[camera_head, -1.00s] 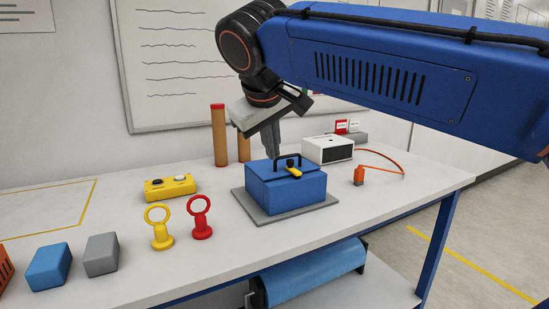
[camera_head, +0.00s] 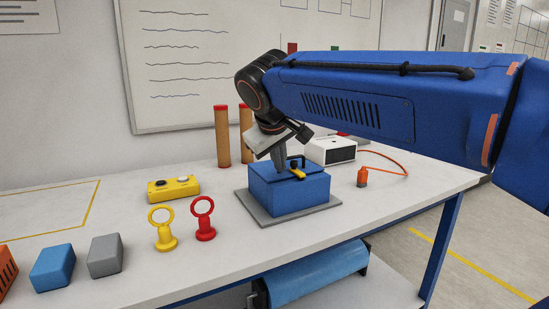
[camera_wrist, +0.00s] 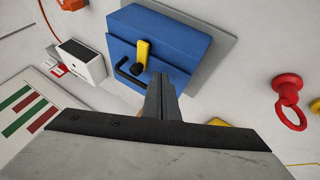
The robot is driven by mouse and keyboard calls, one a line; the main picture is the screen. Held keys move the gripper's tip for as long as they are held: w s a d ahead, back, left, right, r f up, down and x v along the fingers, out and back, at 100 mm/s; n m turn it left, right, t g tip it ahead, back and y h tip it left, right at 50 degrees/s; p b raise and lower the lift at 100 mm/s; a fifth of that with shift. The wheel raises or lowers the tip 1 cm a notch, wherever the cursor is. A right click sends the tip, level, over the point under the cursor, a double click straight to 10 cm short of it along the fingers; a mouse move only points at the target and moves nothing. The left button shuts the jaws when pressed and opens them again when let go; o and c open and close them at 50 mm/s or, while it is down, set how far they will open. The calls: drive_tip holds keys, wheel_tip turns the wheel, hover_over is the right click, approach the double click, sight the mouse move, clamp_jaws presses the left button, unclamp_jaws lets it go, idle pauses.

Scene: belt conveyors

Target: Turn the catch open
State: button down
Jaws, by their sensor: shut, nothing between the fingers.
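A blue box (camera_head: 290,195) with a black handle (camera_head: 293,160) stands on a grey plate (camera_head: 262,216) on the bench. The yellow catch (camera_head: 298,173) sits on the box by the handle. In the wrist view my gripper (camera_wrist: 160,82) is shut and empty, close to the handle and apart from the catch. Whether the fingertips touch the box is unclear.
A white device (camera_head: 330,151) and an orange plug (camera_head: 362,177) with a cable stand to the right. A yellow button box (camera_head: 174,188), yellow ring (camera_head: 163,230) and red ring (camera_head: 204,220) stand left. Brown posts (camera_head: 222,137) rise behind.

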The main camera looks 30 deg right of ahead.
drive_tip(key=shift+w+d, duration=0.2)
drive_tip(key=shift+d, duration=0.45)
drive_tip(key=shift+w+d, duration=0.15)
drive_tip(key=shift+d, duration=0.45)
drive_tip(key=shift+w+f+m+g+h, duration=0.1)
drive_tip(key=shift+w+m+g+h, duration=0.2)
drive_tip(key=shift+m, duration=0.4)
drive_tip(key=shift+d+m+g+h, duration=0.1)
drive_tip(key=shift+m+g+h, duration=0.3)
drive_tip(key=shift+m, duration=0.4)
drive_tip(key=shift+s, duration=0.2)
drive_tip(key=shift+s+a, duration=0.35)
drive_tip(key=shift+s, duration=0.25)
